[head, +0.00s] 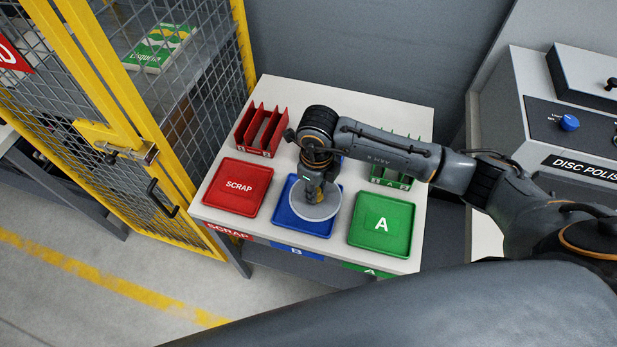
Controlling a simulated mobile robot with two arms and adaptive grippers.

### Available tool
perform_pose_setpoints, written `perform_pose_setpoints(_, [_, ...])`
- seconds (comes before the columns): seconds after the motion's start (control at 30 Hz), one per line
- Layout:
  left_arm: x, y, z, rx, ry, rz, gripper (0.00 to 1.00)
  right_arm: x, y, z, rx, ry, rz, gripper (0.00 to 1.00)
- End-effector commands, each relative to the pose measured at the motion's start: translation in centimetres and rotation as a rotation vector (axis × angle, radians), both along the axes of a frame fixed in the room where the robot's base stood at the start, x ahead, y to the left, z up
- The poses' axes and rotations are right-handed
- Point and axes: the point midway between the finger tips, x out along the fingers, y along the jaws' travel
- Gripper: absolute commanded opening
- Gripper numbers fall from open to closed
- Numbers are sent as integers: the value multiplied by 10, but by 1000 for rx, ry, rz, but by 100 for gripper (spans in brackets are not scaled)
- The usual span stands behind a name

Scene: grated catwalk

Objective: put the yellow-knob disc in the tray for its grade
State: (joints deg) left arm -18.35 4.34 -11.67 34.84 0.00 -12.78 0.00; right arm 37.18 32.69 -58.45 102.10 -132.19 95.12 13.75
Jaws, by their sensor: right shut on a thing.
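A round grey disc (318,209) is at the blue tray (296,224), covering much of its middle. Its knob is hidden by my right gripper (314,192), which points down and is shut on it. I cannot tell whether the disc rests on the tray or hangs just above it. The red tray (238,187) marked SCRAP is to the left and looks empty. The green tray (381,224) marked A is to the right and looks empty. The label (297,252) below the blue tray reads B. My left gripper is not in view.
Behind the trays stand a red rack (262,130) and a green rack (388,175), partly hidden by my right arm. A yellow-framed mesh fence (172,110) stands at the left. A disc polishing machine (570,130) is at the right.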

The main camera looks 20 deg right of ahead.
Motion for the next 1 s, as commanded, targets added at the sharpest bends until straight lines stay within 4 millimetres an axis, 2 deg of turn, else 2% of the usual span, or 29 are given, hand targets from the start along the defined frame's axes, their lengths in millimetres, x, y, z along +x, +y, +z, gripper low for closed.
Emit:
perform_pose_setpoints(0.1, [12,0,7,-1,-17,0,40,10,7,6,2,1,-248,0])
perform_pose_setpoints(0.3, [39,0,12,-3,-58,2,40,18,11,7,0,4,-487,0])
perform_pose_setpoints(0.57, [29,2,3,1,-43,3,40,19,12,-4,0,3,-529,0])
perform_pose_setpoints(0.73, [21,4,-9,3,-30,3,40,19,11,-19,-1,4,-528,0])
perform_pose_setpoints(1.0, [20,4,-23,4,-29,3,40,18,12,-41,0,4,-526,0])
